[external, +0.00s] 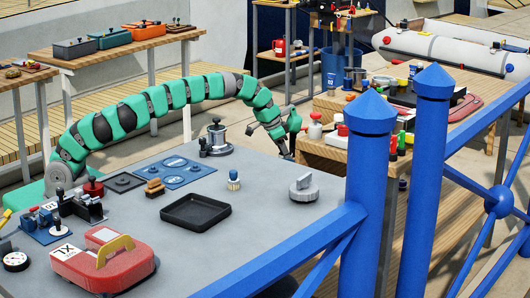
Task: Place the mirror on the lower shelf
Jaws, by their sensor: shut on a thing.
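My green arm arches over the grey table, and my gripper (286,146) points down just past the table's far edge. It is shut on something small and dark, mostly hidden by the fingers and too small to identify. I cannot pick out the mirror with certainty elsewhere. A wooden stepped stand (332,156) is to the right of my gripper. Its lower shelf holds a white bottle with a red top (315,128) and other small items. Its upper level is crowded. My gripper is left of this stand, with a gap between them in the picture.
The grey table (250,236) holds a black tray (195,211), a red case (103,263), a grey knob (303,188) and a metal winch-like part (216,138). Blue posts (366,190) and rails stand in front at right. A wooden bench (115,52) with toolboxes is behind.

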